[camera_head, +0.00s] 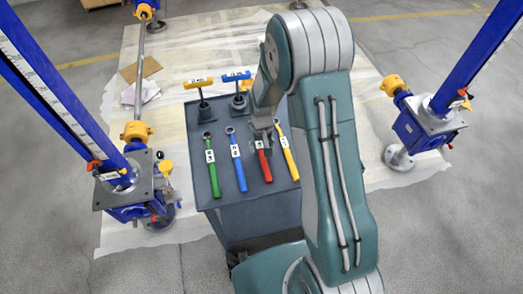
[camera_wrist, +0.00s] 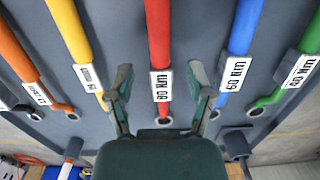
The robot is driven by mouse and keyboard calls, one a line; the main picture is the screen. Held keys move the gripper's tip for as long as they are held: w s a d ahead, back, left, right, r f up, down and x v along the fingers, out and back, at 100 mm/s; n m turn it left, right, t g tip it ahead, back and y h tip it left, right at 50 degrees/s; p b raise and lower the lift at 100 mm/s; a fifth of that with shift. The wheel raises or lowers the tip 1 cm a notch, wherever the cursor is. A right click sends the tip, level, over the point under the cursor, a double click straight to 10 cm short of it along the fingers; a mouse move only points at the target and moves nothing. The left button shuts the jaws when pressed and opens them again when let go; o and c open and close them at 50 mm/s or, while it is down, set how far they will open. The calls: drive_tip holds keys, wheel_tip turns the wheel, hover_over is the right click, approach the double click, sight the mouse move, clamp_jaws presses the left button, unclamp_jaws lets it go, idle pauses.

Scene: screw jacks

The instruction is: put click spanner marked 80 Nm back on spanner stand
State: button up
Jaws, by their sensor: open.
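The red click spanner (camera_wrist: 159,35) has a white label that seems to read 80 Nm in the wrist view. It lies in line with the other spanners on a dark grey panel (camera_head: 227,211), which looks like the spanner stand. In the head view its red handle (camera_head: 265,171) shows below my gripper (camera_head: 262,136), which hides its head end. In the wrist view my gripper (camera_wrist: 161,82) is open, its two fingers on either side of the red spanner near the label. I see no finger touching it.
Green (camera_head: 214,180), blue (camera_head: 239,174) and yellow (camera_head: 289,163) spanners lie close beside the red one. An orange spanner (camera_wrist: 17,52) shows in the wrist view. Yellow (camera_head: 198,83) and blue (camera_head: 237,76) T-handled tools stand behind. Blue screw jacks (camera_head: 130,191) flank the panel.

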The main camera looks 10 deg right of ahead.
drive_tip(key=s+d+r+t, duration=0.15)
drive_tip(key=s+r, duration=0.25)
drive_tip(key=r, duration=0.9)
drive_tip(key=s+r+t, duration=0.2)
drive_tip(key=s+r, duration=0.2)
drive_tip(key=r, duration=0.8)
drive_tip(key=s+r+t, duration=0.1)
drive_tip(key=s+r, duration=0.2)
drive_tip(key=s, duration=0.3)
drive_tip(key=s+r+t, duration=0.1)
drive_tip(key=s+r, duration=0.3)
drive_tip(key=s, duration=0.3)
drive_tip(key=shift+s+d+t, duration=0.2)
drive_tip(key=shift+s+t, duration=0.1)
drive_tip(key=shift+t, duration=0.05)
